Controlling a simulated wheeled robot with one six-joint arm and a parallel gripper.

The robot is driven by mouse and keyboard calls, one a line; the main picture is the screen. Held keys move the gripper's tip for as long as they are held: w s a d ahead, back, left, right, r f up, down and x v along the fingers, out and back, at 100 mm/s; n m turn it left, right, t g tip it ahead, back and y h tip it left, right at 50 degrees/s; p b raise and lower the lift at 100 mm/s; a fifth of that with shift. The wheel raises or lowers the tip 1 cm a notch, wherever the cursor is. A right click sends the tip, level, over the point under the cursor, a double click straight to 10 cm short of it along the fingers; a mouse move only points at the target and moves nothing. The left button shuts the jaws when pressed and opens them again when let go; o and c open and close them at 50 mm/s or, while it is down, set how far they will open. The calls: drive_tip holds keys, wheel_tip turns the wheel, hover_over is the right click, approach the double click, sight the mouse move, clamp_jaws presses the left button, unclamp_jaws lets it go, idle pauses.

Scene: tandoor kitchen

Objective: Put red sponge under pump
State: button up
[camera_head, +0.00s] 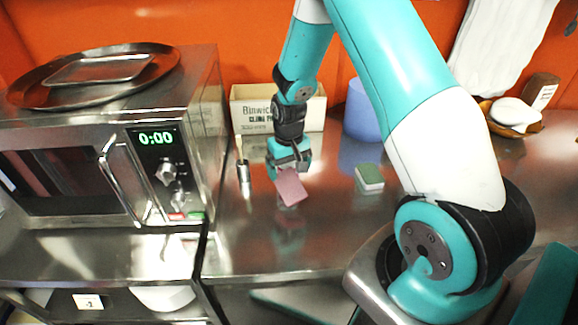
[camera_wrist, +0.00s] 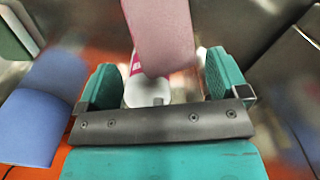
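The pinkish-red sponge (camera_head: 292,188) is just below and in front of my gripper (camera_head: 290,163) in the head view, tilted in the picture. In the wrist view the sponge (camera_wrist: 165,35) is large and blurred, its lower end between the fingers of my gripper (camera_wrist: 163,82). The fingers are apart, with visible gaps beside the sponge; it does not look clamped. A white item with a pink label (camera_wrist: 134,88) shows behind the sponge, partly hidden; I cannot tell whether it is the pump. A slim silver item (camera_head: 244,178) stands left of my gripper.
A green and white sponge (camera_head: 369,178) lies to the right. A blue container (camera_head: 361,124) and a cardboard box (camera_head: 252,105) stand near the orange wall. A microwave (camera_head: 185,130) with trays (camera_head: 30,97) on top is at left. The steel counter (camera_head: 260,245) is clear in front.

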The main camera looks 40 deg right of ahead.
wheel_tip(320, 180, up, 13)
drive_tip(key=shift+r+b, duration=0.1)
drive_tip(key=shift+b, duration=1.15)
drive_tip(key=s+a+r+n+y+b, duration=0.1)
drive_tip(key=s+a+r+n, duration=0.1)
drive_tip(key=s+a+r, duration=0.3)
drive_tip(key=s+a+n+y, duration=0.1)
drive_tip(key=s+a+n, duration=0.15)
drive_tip(key=a, duration=0.55)
drive_tip(key=s+a+r+n+y, duration=0.1)
drive_tip(key=s+a+n, duration=0.1)
drive_tip(key=s+a, duration=0.3)
drive_tip(key=s+a+r+n+y, duration=0.1)
drive_tip(key=s+a+n, duration=0.2)
drive_tip(key=s, duration=0.7)
drive_tip(key=shift+s+a+r+b, duration=0.3)
drive_tip(key=shift+a+b, duration=0.15)
drive_tip(key=shift+a, duration=0.4)
drive_tip(key=shift+w, duration=0.1)
